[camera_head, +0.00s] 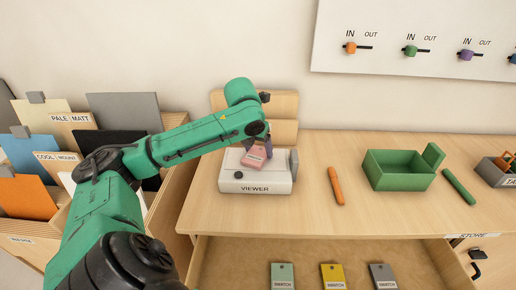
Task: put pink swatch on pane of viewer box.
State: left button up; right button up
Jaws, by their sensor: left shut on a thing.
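The viewer box (255,180) is a pale box labelled VIEWER, standing on the wooden counter. The pink swatch (255,158) is over the top of the viewer box, tilted. My left gripper (264,146) is shut on the pink swatch at its upper right. I cannot tell whether the swatch touches the pane, which is mostly hidden behind the swatch and gripper. My right gripper is not in view.
An open drawer below the counter holds green (283,276), yellow (333,276) and grey (382,276) swatches. An orange stick (336,186), a green bin (398,178) and a green stick (458,187) lie to the right. Card bins (32,243) stand at left.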

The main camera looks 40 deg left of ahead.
aim_at(252, 162)
pick_arm(q)
jog(key=o, duration=1.3)
jog(key=shift+r, duration=0.25)
jog(key=p+v, duration=0.1)
jog(key=v, duration=1.1)
jog(key=shift+p, duration=0.35)
